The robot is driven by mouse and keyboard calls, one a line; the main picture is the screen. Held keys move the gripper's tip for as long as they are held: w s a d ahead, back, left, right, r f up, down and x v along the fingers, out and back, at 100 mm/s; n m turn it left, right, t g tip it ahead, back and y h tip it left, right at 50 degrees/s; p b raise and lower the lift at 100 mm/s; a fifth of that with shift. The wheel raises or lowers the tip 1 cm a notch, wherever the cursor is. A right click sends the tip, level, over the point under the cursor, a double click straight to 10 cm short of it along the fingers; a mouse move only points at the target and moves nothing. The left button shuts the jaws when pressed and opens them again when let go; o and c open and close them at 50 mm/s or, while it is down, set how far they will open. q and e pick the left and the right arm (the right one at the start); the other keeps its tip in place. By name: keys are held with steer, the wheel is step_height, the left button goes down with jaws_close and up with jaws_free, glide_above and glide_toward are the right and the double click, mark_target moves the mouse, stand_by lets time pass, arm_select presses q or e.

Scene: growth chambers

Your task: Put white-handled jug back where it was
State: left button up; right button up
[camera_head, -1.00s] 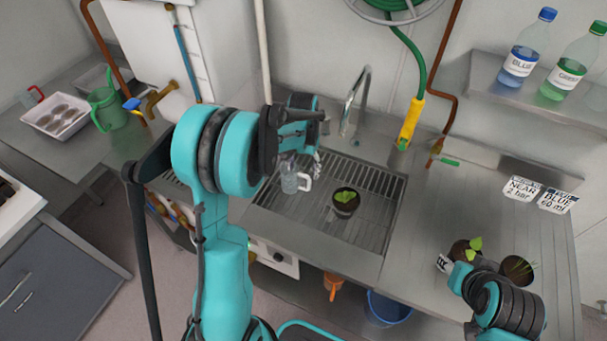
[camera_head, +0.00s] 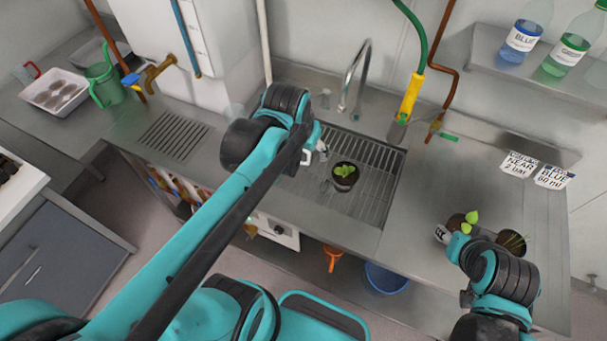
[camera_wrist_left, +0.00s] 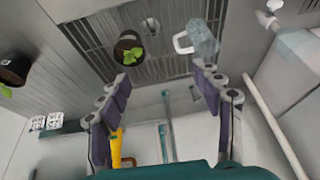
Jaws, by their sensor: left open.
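The clear jug (camera_wrist_left: 203,42) with a white handle (camera_wrist_left: 182,42) shows in the left wrist view, over the slatted grate of the sink. In the head view my left arm mostly hides it. My left gripper (camera_wrist_left: 160,82) is open, with nothing between its fingers. In the left wrist view the jug lies beyond the tip of the right-hand finger, and I cannot tell whether they touch. In the head view my left arm's end (camera_head: 305,132) is over the left part of the sink. My right arm (camera_head: 500,280) is at the right, with its fingers not clear.
A potted seedling (camera_head: 344,176) stands on the sink grate (camera_head: 375,160), right of the jug. Two more pots (camera_head: 512,242) stand near my right arm. A tap (camera_head: 352,80) and a yellow hose nozzle (camera_head: 407,98) are behind. The right counter's middle is clear.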

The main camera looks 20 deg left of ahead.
arm_select(q)
steer(key=s+d+f+t, duration=0.1)
steer(key=s+d+t, duration=0.1)
steer(key=s, duration=0.5)
steer(key=shift+d+f+t, duration=0.25)
steer(key=shift+f+t, duration=0.05)
